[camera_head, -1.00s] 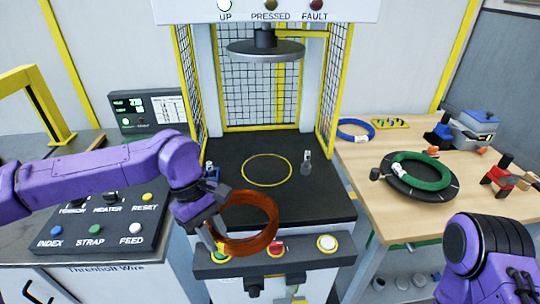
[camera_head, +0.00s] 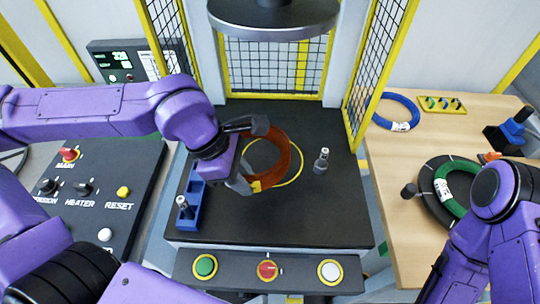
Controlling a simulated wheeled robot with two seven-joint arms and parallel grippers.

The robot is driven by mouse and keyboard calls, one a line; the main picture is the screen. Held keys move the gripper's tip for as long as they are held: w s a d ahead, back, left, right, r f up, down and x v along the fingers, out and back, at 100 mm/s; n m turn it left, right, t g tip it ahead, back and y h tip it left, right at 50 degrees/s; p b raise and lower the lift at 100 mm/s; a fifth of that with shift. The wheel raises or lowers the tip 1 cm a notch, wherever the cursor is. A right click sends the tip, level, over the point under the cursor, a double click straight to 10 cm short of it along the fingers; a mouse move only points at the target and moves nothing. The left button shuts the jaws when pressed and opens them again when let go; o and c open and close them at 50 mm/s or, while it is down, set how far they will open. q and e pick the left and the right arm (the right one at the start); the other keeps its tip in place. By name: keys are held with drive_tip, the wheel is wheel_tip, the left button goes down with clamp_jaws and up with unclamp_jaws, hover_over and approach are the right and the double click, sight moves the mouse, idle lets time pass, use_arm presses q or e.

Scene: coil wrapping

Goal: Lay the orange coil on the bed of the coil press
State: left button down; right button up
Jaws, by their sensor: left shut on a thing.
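The orange coil (camera_head: 283,163) is a ring of orange-brown wire in the camera_head view. My left gripper (camera_head: 254,157) is shut on the left side of its ring. The coil is tilted and sits over the black bed (camera_head: 315,215) of the coil press, overlapping the yellow circle (camera_head: 297,172) marked there. I cannot tell whether its lower edge touches the bed. The round press plate (camera_head: 272,18) is raised above the bed. My right arm is at the lower right; its gripper is out of view.
A blue bin (camera_head: 188,208) and a small metal post (camera_head: 321,160) stand on the bed. Yellow-framed mesh guards flank the press. Buttons (camera_head: 268,270) line its front. On the right table (camera_head: 400,240) are a blue coil (camera_head: 398,100) and a green coil (camera_head: 449,187) on a black disc.

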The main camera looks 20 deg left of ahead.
use_arm(q)
drive_tip(key=shift+w+r+p, duration=0.3)
drive_tip(key=shift+w+p, duration=0.1)
drive_tip(key=shift+p, duration=0.35)
drive_tip(key=w+f, duration=0.5)
drive_tip(key=w+d+f, duration=0.1)
drive_tip(key=w+f, duration=0.1)
drive_tip(key=w, duration=0.1)
drive_tip(key=shift+w+d+f, duration=0.1)
drive_tip(key=shift+w+f, duration=0.15)
drive_tip(key=shift+f, duration=0.15)
drive_tip(key=shift+w+f, duration=0.2)
drive_tip(key=shift+f, duration=0.05)
drive_tip(key=f, duration=0.2)
drive_tip(key=f+p, duration=0.1)
drive_tip(key=shift+w, duration=0.25)
drive_tip(key=shift+f, duration=0.35)
use_arm(e)
wheel_tip(320, 180, up, 4)
drive_tip(key=shift+w+a+r, duration=0.1)
drive_tip(key=shift+r, duration=0.05)
use_arm(q)
drive_tip(key=shift+f, duration=0.15)
drive_tip(key=c, duration=1)
unclamp_jaws()
drive_tip(key=shift+s, duration=0.1)
